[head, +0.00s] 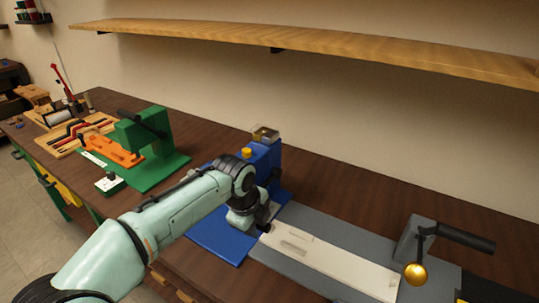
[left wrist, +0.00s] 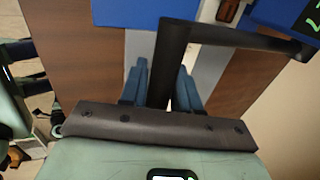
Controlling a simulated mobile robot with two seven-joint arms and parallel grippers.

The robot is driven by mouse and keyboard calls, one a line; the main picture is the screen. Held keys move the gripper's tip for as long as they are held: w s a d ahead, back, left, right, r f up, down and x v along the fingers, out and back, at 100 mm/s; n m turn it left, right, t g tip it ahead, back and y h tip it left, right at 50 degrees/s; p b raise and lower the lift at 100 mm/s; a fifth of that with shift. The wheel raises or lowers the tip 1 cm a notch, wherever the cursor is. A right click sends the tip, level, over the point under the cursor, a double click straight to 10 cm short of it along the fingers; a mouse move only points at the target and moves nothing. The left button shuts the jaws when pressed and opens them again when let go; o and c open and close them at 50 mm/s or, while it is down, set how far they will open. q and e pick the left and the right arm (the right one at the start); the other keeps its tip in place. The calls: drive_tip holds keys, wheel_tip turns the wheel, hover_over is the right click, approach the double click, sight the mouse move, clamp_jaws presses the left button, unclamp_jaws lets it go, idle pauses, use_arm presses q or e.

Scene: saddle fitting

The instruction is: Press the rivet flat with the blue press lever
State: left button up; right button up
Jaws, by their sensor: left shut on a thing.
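The blue press (head: 262,158) stands on a blue base plate (head: 218,238) in the middle of the bench, partly hidden behind my left arm. My left gripper (head: 264,217) is at the front of the press in the head view. In the left wrist view its two blue-grey fingers (left wrist: 161,85) stand on either side of a dark bar (left wrist: 172,50), shut on it. This bar looks like the press lever and joins a dark crossbar leading right. Blue parts of the press (left wrist: 275,14) show at the top right. The rivet cannot be made out. My right gripper is not in view.
A pale strip (head: 335,263) lies on a grey plate (head: 278,259) right of the press. A dark-handled lever with a brass ball (head: 415,273) stands at the right. A green press (head: 150,145) and wooden tool trays (head: 82,133) are at the left. A shelf (head: 330,46) hangs above.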

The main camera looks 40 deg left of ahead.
use_arm(q)
drive_tip(key=shift+s+f, duration=0.2)
drive_tip(key=shift+f, duration=0.35)
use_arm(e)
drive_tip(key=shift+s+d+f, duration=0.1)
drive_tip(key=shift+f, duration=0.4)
use_arm(q)
wheel_tip(320, 180, up, 3)
drive_tip(key=shift+a+p, duration=0.1)
drive_tip(key=shift+p, duration=1.15)
drive_tip(key=shift+r, duration=0.25)
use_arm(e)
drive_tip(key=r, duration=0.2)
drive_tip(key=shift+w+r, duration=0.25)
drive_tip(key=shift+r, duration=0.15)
use_arm(q)
drive_tip(key=shift+r+p, duration=0.15)
drive_tip(key=shift+p, duration=0.2)
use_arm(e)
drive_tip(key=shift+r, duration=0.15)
